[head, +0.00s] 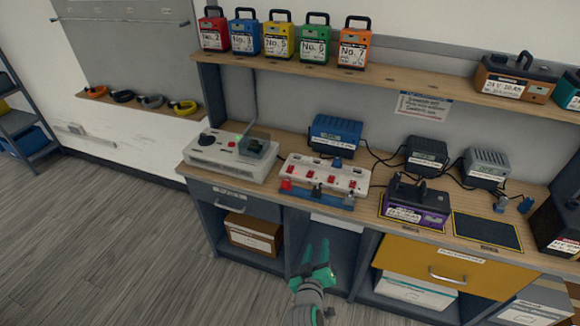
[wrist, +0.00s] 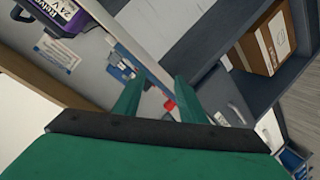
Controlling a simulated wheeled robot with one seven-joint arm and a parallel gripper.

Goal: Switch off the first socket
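A white socket strip (head: 360,178) with several red switches lies on the workbench, in the middle of the head view. A blue plug (head: 337,163) sits at its back edge. A blue rack (head: 318,198) with a red plug and darker plugs stands along its front. The socket numbers and switch positions are too small to read. My gripper (head: 316,258) has green fingers and is in front of the bench, below the strip and apart from it. In the wrist view my gripper (wrist: 157,95) is open, its fingers apart with nothing held; a small red part shows beyond them.
A white console (head: 232,153) with a green light stands left of the strip. A purple battery (head: 415,202) and chargers (head: 427,155) stand to the right. The bench edge, a grey drawer (head: 240,203) and a yellow drawer (head: 450,268) face me. The floor at left is clear.

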